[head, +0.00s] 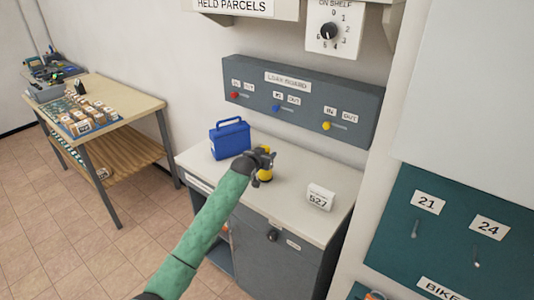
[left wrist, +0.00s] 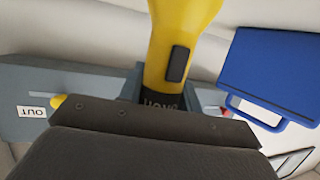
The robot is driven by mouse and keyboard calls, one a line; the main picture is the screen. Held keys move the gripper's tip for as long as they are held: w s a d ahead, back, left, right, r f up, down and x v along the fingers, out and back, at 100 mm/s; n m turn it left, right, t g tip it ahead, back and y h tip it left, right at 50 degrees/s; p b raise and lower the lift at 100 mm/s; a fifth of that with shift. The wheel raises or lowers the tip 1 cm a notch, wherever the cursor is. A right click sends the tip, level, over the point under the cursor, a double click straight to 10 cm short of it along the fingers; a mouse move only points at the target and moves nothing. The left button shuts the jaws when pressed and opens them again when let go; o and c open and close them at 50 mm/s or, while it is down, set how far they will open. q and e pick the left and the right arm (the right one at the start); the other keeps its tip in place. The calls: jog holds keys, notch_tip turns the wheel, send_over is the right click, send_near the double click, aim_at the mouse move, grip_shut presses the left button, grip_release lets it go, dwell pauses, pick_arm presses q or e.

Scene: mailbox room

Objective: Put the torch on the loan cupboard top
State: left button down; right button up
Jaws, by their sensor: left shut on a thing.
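The torch (left wrist: 180,45) is yellow with a black switch, and its dark lower part is between the jaws of my left gripper in the left wrist view. In the head view my left gripper (head: 262,163) is shut on the torch (head: 265,175) over the pale top of the loan cupboard (head: 285,205). The yellow end of the torch is low, near the top; I cannot tell whether it touches. The gripper partly hides the torch. My right gripper is not in view.
A blue case (head: 230,140) stands on the cupboard top left of the torch; it also shows in the left wrist view (left wrist: 270,70). A white 527 block (head: 320,197) sits at the right. The grey loan board (head: 300,100) is behind. Free top lies between torch and block.

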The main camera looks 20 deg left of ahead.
pick_arm(q)
jog(key=shift+f, duration=0.1)
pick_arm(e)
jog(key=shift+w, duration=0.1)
pick_arm(q)
jog(key=c, duration=1)
grip_release()
jog(key=shift+o, duration=0.2)
jog(key=shift+s+a, duration=0.1)
jog(key=shift+s, duration=0.2)
jog(key=b+v, duration=0.4)
jog(key=v, duration=0.7)
jog(key=shift+s+r, duration=0.15)
jog(key=shift+r, duration=0.15)
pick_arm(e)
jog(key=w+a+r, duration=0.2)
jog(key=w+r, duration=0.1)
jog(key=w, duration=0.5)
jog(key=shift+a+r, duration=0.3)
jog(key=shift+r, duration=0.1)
pick_arm(q)
jog(key=shift+f, duration=0.1)
